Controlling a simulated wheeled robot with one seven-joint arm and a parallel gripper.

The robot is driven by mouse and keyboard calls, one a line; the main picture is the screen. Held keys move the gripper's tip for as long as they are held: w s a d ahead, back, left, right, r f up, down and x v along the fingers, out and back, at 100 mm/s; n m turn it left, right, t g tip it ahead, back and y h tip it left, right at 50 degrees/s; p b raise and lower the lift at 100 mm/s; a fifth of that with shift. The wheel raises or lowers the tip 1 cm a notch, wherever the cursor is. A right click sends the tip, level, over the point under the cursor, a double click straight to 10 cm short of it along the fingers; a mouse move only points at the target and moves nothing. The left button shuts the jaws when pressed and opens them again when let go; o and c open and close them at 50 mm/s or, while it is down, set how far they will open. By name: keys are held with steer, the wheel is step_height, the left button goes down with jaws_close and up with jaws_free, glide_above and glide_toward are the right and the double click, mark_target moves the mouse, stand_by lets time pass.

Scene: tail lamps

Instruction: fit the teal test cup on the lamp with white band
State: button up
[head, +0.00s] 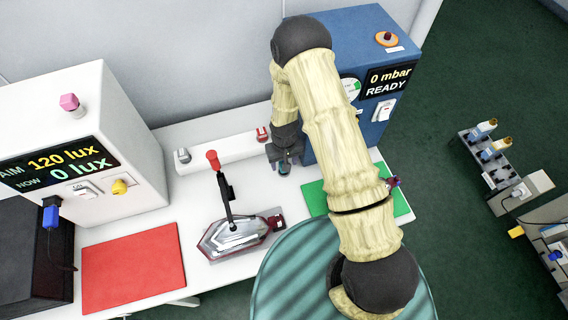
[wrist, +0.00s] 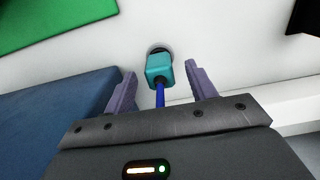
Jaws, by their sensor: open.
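The teal test cup (wrist: 158,68) shows in the wrist view, with a blue cable running from it toward my wrist. A dark round spot lies behind it on the white surface. My gripper (wrist: 160,80) is open, with one finger on each side of the cup; I see a gap on both sides. In the head view my gripper (head: 284,164) is low over the white bench, near the blue machine. A red and clear tail lamp (head: 234,238) lies on the bench under a red-handled clamp (head: 222,185). I cannot make out a white band on it.
The blue machine (head: 335,60) reads 0 mbar, READY. The white machine (head: 75,150) reads 0 lux, aim 120 lux. A red mat (head: 133,270) lies front left and a green mat (head: 402,204) lies right, partly behind my arm. The clamp stands left of my gripper.

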steer(key=shift+f, duration=1.35)
steer(key=shift+c, duration=0.5)
steer(key=c, duration=1.1)
steer(key=shift+r, duration=0.15)
steer(key=shift+r+p, duration=1.05)
steer(key=shift+r, duration=0.35)
steer(key=shift+r+p, duration=0.35)
steer(key=shift+r, duration=0.3)
